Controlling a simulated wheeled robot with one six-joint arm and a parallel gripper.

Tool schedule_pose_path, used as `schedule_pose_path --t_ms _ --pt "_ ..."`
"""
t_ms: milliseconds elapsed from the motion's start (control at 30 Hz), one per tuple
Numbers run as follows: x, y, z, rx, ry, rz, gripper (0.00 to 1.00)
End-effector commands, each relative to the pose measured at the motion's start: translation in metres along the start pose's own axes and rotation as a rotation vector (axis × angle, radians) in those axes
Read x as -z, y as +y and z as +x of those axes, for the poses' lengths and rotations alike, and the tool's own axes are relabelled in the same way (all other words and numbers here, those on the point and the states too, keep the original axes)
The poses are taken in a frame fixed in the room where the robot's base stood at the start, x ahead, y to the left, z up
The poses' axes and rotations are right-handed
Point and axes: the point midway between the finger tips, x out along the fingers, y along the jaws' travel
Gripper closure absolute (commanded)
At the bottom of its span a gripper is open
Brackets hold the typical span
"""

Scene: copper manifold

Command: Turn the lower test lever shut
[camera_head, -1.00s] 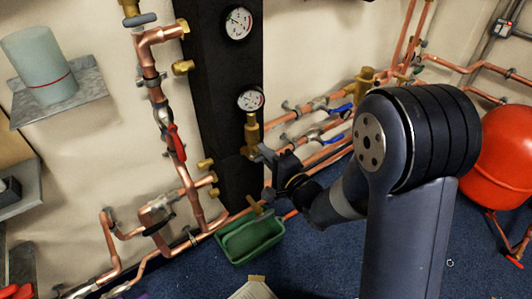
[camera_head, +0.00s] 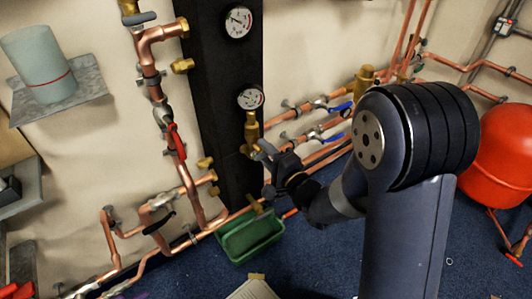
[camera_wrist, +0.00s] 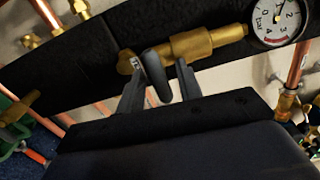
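A dark grey lever (camera_wrist: 157,72) sits at the end of a brass valve body (camera_wrist: 205,42); I take it for the lower test lever. The brass body also shows in the head view (camera_head: 251,132), below the lower gauge (camera_head: 250,98). My gripper (camera_wrist: 155,80) has its two fingers apart, one on each side of the lever. A gap shows between the lever and the right finger; contact at the left finger is unclear. In the head view my gripper (camera_head: 266,172) is beside the black column, and the lever is hard to make out there.
A black column (camera_head: 222,100) carries the gauges. Copper pipes (camera_head: 290,158) run along the wall behind my gripper. A green tray (camera_head: 250,236) lies on the floor below. A red-handled valve (camera_head: 176,140) is left, and a red tank (camera_head: 505,150) right.

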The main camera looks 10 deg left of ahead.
Motion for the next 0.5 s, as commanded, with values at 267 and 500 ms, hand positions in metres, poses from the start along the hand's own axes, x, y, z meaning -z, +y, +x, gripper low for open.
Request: schedule_pose_path --t_ms 267,500 --pt "0.001 -0.001 -0.016 -0.002 0.003 0.000 0.66" --pt "0.001 -0.001 -0.065 -0.003 0.005 0.001 0.66"
